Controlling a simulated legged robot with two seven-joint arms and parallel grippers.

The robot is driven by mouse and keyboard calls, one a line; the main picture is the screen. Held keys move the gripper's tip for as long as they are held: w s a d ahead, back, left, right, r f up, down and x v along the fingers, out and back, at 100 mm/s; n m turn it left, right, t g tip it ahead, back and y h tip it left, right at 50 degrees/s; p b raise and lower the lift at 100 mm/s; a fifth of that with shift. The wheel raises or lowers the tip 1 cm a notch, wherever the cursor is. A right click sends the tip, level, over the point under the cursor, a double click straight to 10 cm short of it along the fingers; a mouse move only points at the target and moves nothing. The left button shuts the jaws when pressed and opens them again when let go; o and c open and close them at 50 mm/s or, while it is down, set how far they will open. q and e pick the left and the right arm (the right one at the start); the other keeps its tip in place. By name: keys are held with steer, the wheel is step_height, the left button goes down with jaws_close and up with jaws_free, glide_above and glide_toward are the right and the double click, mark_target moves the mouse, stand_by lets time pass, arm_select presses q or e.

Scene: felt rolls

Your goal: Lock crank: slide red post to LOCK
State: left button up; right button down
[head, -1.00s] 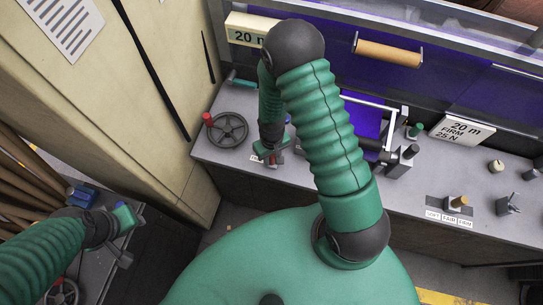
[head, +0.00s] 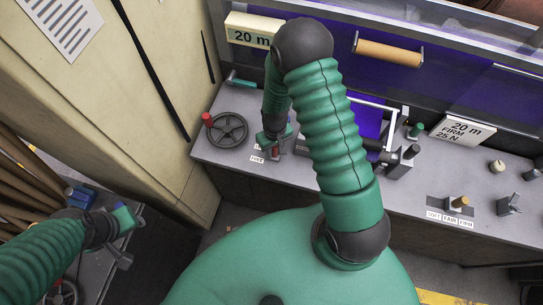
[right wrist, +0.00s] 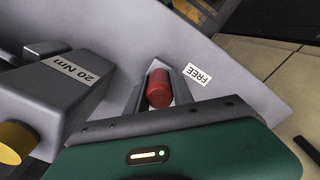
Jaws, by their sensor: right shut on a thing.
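The red post (right wrist: 159,88) stands between the two fingers of my right gripper (right wrist: 153,92) in the right wrist view, and the gripper is shut on it. In the head view the red post (head: 276,153) shows just below my right gripper (head: 275,147) on the grey bench. A white FREE label (right wrist: 199,75) lies beside the post, and it also shows in the head view (head: 258,160). The crank wheel (head: 228,130) with a red knob is to the left of the gripper. I see no readable LOCK label. My left gripper (head: 122,237) is at lower left, its jaw state unclear.
A 20 Nm block (right wrist: 62,80) and a yellow knob (right wrist: 10,143) stand near the gripper in the right wrist view. A beige cabinet (head: 125,90) borders the bench (head: 330,172) on the left. Several small levers and knobs stand on the bench's right part.

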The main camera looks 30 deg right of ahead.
steer(key=shift+w+d, duration=0.85)
steer(key=shift+d, duration=0.05)
steer(key=shift+r, duration=0.15)
steer(key=c, duration=1.4)
jaws_free()
steer(key=shift+o, duration=1.5)
steer(key=shift+s, duration=0.1)
steer(key=shift+d, duration=0.1)
